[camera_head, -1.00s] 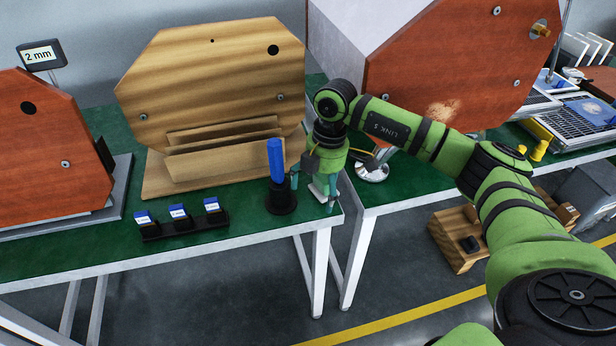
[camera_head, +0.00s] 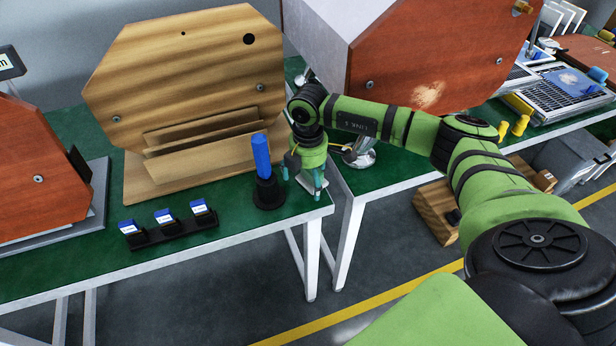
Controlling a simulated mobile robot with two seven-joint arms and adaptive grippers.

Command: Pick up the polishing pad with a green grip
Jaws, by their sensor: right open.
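My right gripper (camera_head: 301,182) is open, pointing down close above the front right corner of the left green table (camera_head: 225,225). A small pale grey block (camera_head: 310,184) shows between and behind its teal fingertips. It may be the base of the polishing pad, but the gripper covers most of it and I cannot make out a green grip for certain. I cannot tell whether the fingers touch it. My left gripper is not in view.
Just left of the gripper, a blue cylinder (camera_head: 261,155) stands in a black holder (camera_head: 268,191). A black rack (camera_head: 175,232) holds blue-topped blocks. A wooden panel stand (camera_head: 190,80) rises behind. A gap separates the left table from the right one.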

